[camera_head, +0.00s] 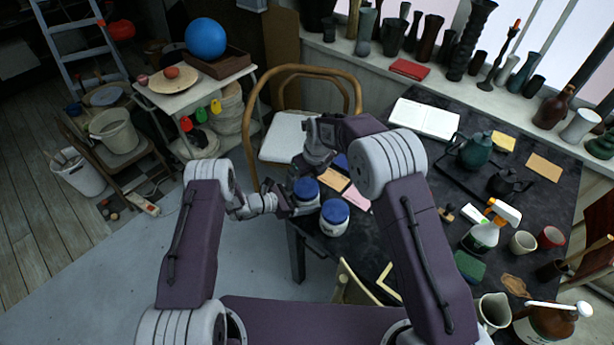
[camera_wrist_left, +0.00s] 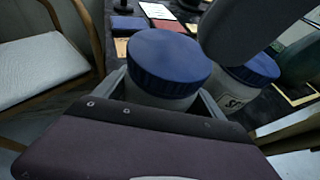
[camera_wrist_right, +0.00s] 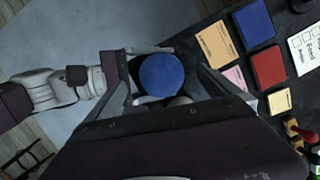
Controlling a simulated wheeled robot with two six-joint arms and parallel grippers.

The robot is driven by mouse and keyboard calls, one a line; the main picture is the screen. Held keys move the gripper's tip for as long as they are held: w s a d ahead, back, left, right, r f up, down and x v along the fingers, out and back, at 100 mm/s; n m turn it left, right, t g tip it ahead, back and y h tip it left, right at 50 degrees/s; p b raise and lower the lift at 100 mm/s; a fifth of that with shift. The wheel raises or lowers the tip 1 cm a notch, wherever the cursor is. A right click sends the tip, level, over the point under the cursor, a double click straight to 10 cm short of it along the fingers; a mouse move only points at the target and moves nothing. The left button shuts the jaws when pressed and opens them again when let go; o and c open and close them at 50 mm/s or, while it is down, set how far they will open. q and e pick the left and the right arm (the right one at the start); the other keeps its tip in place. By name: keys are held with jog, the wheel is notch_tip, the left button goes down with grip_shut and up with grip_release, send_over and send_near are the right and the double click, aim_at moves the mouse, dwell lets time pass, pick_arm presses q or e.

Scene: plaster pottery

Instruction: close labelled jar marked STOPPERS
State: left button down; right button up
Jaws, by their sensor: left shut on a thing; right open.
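Two pale jars with blue lids stand near the table's left corner. My left gripper (camera_head: 293,204) is shut around the body of the nearer-to-left jar (camera_head: 306,199); its blue lid (camera_wrist_left: 168,58) rests on top, and I cannot tell how tight it is. Its label is hidden. The other jar (camera_head: 334,223) stands close beside it, lid on, with a label partly readable as starting with "S" in the left wrist view (camera_wrist_left: 234,103). My right gripper (camera_head: 315,168) is open above the held jar, and its fingers straddle the blue lid (camera_wrist_right: 161,75) in the right wrist view.
Coloured cards (camera_wrist_right: 214,44) and a red booklet (camera_wrist_right: 268,67) lie behind the jars. A bentwood chair (camera_head: 285,135) stands behind the corner. A spray bottle (camera_head: 484,235), cups and teapots occupy the table's right side, beyond my right arm.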

aim_at(294, 199)
jog(key=v, duration=1.1)
jog(key=shift+r, duration=0.35)
pick_arm(q)
grip_release()
jog(key=shift+b+v, duration=0.3)
jog(key=shift+v, duration=4.2)
pick_arm(e)
jog(key=shift+f, duration=0.3)
